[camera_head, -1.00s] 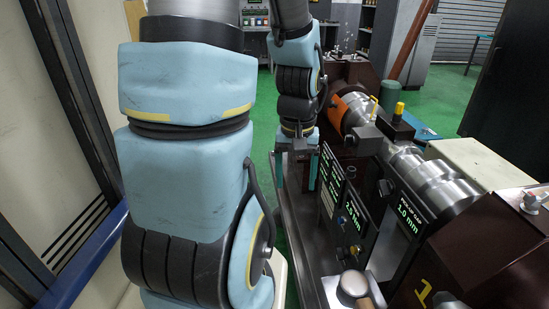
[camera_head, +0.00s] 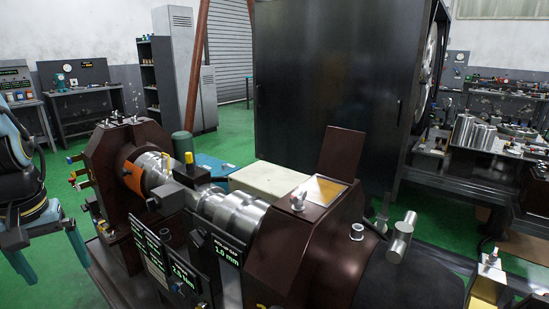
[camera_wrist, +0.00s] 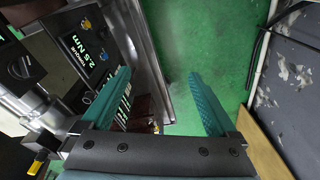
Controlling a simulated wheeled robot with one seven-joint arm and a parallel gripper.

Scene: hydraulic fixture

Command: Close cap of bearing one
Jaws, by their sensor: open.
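The near bearing housing (camera_head: 290,245), dark red-brown, stands right of centre in the head view; a yellow "1" showed on it earlier. Its cap (camera_head: 342,160), a flat dark red plate, stands raised and open at the back of the top. A pale yellowish surface (camera_head: 325,190) shows in front of the cap. My gripper (camera_head: 47,258) is at the far left of the head view, well away from the cap, with teal fingers pointing down. In the wrist view my gripper (camera_wrist: 158,78) is open and empty, over green floor beside the fixture.
A steel shaft (camera_head: 225,208) runs from the near housing to the far housing (camera_head: 120,165). Display panels (camera_head: 180,270) stand along its front. A grey T-shaped fitting (camera_head: 401,237) rises right of the near housing. A large black cabinet (camera_head: 335,80) stands behind. Green floor (camera_head: 70,165) is free at the left.

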